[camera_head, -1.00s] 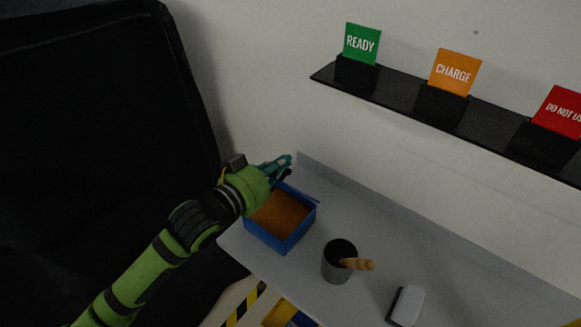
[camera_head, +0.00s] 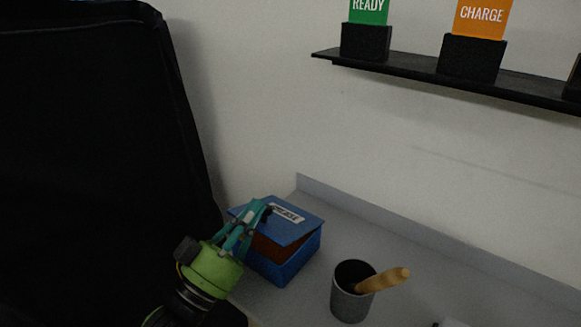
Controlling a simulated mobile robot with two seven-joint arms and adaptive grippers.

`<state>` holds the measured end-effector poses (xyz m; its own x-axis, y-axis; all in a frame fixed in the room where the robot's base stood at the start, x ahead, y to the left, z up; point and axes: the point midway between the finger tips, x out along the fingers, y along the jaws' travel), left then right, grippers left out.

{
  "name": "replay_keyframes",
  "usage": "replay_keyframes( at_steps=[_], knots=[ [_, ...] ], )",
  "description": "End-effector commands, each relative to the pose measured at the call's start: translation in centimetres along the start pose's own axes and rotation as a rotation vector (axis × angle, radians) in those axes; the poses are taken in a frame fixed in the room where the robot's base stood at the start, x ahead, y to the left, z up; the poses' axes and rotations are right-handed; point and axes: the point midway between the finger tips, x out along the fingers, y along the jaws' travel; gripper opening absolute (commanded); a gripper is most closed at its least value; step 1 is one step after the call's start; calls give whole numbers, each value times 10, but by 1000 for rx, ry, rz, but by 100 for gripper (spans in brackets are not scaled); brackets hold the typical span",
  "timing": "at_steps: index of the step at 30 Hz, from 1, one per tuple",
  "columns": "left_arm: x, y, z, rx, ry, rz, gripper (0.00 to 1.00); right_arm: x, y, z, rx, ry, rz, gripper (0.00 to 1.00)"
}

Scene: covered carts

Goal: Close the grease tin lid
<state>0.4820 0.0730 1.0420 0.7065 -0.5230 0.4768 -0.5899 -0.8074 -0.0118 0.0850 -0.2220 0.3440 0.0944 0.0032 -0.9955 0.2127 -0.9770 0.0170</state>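The blue grease tin (camera_head: 290,265) stands at the back left of the grey bench. Its blue lid (camera_head: 299,232), with a white label reading part of "GREASE", lies tilted over the tin. A gap along the front shows the brown grease (camera_head: 267,247) inside. My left gripper (camera_head: 262,211) is over the lid's left part, its teal fingers against or just above the lid; contact is hard to tell. Whether the fingers are open or shut does not show clearly. My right gripper is not in view.
A dark grey cup (camera_head: 347,303) with a wooden-handled tool (camera_head: 386,280) stands right of the tin. A black wall shelf (camera_head: 420,79) holds sign blocks above. A large black covered shape (camera_head: 90,150) fills the left. The bench right of the cup is mostly clear.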

Motion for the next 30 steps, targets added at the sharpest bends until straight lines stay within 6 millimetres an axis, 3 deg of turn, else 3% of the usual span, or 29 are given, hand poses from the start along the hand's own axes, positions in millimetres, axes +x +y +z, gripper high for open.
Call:
replay_keyframes(
  at_steps=[1, 18, 23, 29, 30],
  knots=[
    [-3, -1, 7, 0, -5, -3, 0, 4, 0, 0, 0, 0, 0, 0],
    [-2, -1, 5, 0, 5, -3, 0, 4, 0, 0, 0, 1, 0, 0],
    [7, -4, -6, 2, 8, -4, 0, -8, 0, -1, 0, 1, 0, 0],
    [30, -10, -33, 5, 16, -4, 0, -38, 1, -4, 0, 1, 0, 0],
    [24, -11, -29, 4, 12, -5, 0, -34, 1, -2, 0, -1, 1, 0]
  ],
)
